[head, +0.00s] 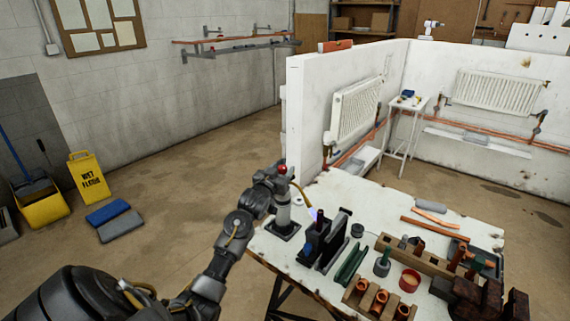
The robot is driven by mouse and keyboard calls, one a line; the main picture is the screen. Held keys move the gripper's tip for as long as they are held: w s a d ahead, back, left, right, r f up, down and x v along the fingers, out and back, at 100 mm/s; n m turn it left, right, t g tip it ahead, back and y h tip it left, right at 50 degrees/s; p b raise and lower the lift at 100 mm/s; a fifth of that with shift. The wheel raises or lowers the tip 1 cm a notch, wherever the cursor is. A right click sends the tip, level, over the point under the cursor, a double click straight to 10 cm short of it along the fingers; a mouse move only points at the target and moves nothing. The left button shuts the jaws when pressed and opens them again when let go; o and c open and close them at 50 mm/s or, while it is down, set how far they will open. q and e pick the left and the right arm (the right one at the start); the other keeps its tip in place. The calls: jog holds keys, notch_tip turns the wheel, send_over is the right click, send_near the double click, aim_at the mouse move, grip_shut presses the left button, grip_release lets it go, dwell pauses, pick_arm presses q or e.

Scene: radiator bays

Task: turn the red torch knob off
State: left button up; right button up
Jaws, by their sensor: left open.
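The red torch knob (282,169) shows as a small red spot at the top of the torch. The torch's pale upright cylinder (283,212) stands on a dark base at the left end of the workbench, with a thin brass-coloured tube curving off to the right. A small bluish-violet glow (313,213) shows near the tube's end, beside a dark upright stand. My left gripper (277,175) is at the top of the torch, around or just beside the knob. It is open; its fingers are small and partly hidden, so contact cannot be told. My right gripper is not in view.
The white workbench (345,190) holds the dark stand (325,240), copper fittings in a wooden block (378,298), copper pipes (435,227) and a red-rimmed pot (409,280). White partition walls with radiators (497,92) stand behind.

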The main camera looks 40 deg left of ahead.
aim_at(284, 166)
pick_arm(q)
jog(key=shift+x, duration=1.55)
jog(key=c, duration=1)
